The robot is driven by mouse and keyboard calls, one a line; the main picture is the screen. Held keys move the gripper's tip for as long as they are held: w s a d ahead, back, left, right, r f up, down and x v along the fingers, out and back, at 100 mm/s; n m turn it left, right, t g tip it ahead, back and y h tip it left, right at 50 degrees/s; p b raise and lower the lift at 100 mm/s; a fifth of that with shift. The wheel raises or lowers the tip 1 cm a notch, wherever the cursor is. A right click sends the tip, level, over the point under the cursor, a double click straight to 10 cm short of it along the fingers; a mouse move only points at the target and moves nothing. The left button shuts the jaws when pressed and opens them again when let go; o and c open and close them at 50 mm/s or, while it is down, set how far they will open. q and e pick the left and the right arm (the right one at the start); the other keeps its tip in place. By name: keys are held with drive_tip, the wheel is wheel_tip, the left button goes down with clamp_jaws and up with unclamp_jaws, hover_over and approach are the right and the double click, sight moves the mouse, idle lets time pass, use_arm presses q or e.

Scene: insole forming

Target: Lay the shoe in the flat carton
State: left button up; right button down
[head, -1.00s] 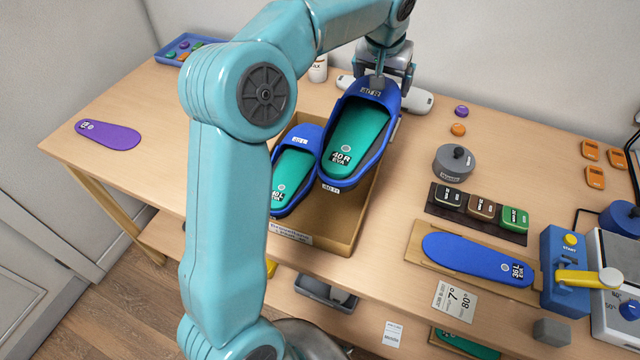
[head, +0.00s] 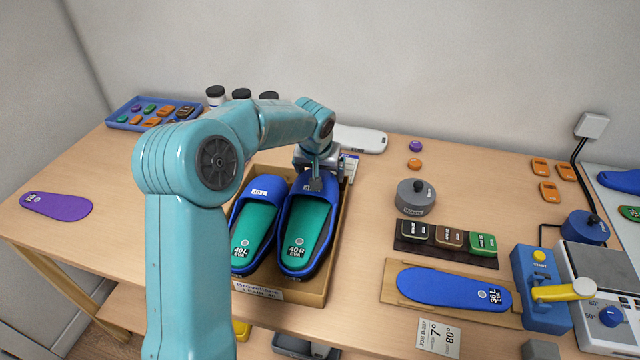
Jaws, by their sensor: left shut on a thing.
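The flat carton (head: 318,298) stands open on the table, with a label on its front wall. A blue shoe with a green insole marked 40 L (head: 254,225) lies in its left side. A second blue shoe, marked 40 R (head: 305,222), is in the right side, beside the first and lined up with it. My left gripper (head: 316,180) is shut on the far end of the 40 R shoe. Whether that shoe rests on the carton floor I cannot tell. My right gripper is not in view.
A purple insole (head: 56,206) lies at the left. A blue tray (head: 122,124) of small pieces and several bottles stand at the back. Right of the carton are a grey weight (head: 415,198), a dark strip of blocks (head: 447,250) and a blue insole (head: 453,287) on a board.

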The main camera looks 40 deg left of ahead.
use_arm(q)
wheel_tip(320, 180, down, 4)
drive_tip(key=shift+r, duration=0.1)
drive_tip(key=shift+c, duration=1.1)
drive_tip(key=o, duration=1.1)
drive_tip(key=shift+f, duration=0.2)
drive_tip(key=v, duration=1.2)
drive_tip(key=shift+r, duration=0.15)
